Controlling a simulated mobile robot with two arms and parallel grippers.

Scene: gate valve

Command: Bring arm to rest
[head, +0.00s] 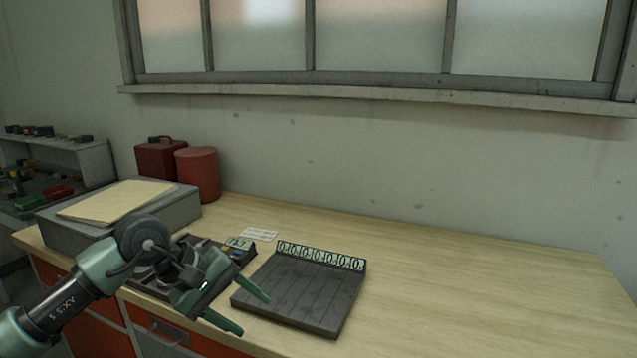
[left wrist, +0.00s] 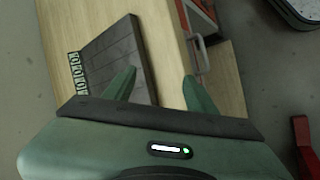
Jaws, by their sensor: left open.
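My left arm comes in from the lower left in the head view. Its gripper (head: 240,308) is open, with its two green fingers apart and nothing between them. It hangs over the front edge of the wooden bench, just left of a dark slotted tray (head: 318,295) with a row of number labels. In the left wrist view the open fingers (left wrist: 160,92) show above the bench edge, with the tray (left wrist: 112,55) beyond the left finger. My right gripper is not in view.
A dark device with a small display (head: 238,244) sits behind my left gripper. A grey box (head: 70,232) with a folder (head: 118,202) on it, a red cylinder (head: 198,174) and a red can (head: 158,158) stand at left. The bench top (head: 460,280) is clear at right.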

